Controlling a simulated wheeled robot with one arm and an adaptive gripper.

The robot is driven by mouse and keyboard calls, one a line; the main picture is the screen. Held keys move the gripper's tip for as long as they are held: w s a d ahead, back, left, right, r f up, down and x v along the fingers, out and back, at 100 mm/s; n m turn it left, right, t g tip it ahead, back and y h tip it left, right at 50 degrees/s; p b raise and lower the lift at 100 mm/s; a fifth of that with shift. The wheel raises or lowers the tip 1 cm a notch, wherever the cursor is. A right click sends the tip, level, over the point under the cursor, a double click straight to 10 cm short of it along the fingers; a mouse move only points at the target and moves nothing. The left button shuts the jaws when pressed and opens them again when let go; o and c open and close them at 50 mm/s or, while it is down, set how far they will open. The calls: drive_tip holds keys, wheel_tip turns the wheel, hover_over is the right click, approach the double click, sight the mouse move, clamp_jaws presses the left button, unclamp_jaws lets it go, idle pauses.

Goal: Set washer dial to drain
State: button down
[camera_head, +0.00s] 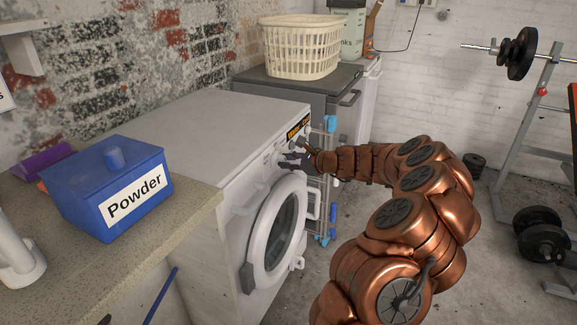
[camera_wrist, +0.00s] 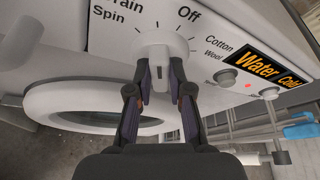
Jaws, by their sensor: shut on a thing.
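The white washer (camera_head: 205,135) stands at the left, its round door (camera_head: 272,235) open a little or shut, I cannot tell. In the wrist view the white round dial (camera_wrist: 162,42) sits on the control panel, with the labels "Spin", "Off", "Cotton" and "Wool" around it and a cut-off "rain" at the top left. My gripper (camera_wrist: 160,72) is shut on the dial, one finger on each side of its raised grip. In the head view my gripper (camera_head: 291,160) is at the panel and covers most of the dial. Which label the dial points to is not clear.
A display strip (camera_wrist: 264,69) and small knobs are right of the dial. A blue "Powder" box (camera_head: 108,185) stands on the counter at the left. A drying rack (camera_head: 328,200) is beside the washer. A cream basket (camera_head: 302,48) sits on a grey appliance behind. Weights (camera_head: 541,228) are at the right.

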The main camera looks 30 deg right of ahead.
idle(0.4)
drive_tip(key=c, duration=1.1)
unclamp_jaws()
drive_tip(key=shift+o, duration=0.2)
drive_tip(key=shift+s, duration=0.1)
drive_tip(key=v, duration=1.2)
